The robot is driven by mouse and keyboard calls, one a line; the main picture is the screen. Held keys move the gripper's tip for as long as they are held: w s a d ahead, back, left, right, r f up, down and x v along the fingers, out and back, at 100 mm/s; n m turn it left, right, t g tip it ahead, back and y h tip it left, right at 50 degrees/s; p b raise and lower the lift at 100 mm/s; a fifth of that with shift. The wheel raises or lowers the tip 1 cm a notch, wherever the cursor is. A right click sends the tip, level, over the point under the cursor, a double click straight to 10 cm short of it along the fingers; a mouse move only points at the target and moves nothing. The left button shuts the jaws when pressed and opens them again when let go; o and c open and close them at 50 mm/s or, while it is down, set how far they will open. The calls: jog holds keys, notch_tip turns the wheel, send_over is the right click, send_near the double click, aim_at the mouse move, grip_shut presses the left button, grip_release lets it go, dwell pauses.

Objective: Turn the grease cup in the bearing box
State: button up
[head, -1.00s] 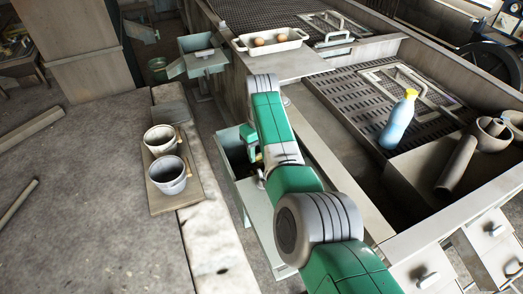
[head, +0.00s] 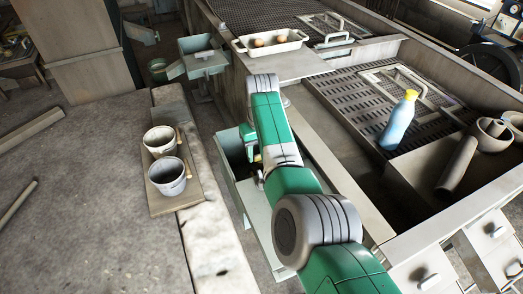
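A pale green open-topped box (head: 257,222) stands in the gap beside the bench, partly behind my arm. I take it for the bearing box, but cannot be sure. My gripper (head: 256,160) seems to point down into its far end, mostly hidden behind my green and white forearm. I cannot see its fingertips, or whether they are open or shut. The grease cup cannot be made out; my arm covers much of the box's inside. A second pale green box (head: 203,62) with a flap at its left stands farther back, with a small grey part in it.
Two pots (head: 167,176) stand on a wooden board (head: 196,193) at left. A white tray with eggs (head: 288,47) sits on the bench at the back.

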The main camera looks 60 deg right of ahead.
jog(key=o, duration=0.3)
notch_tip(320, 180, up, 8)
jog(key=shift+f+p, duration=0.1)
jog(key=shift+p, duration=0.55)
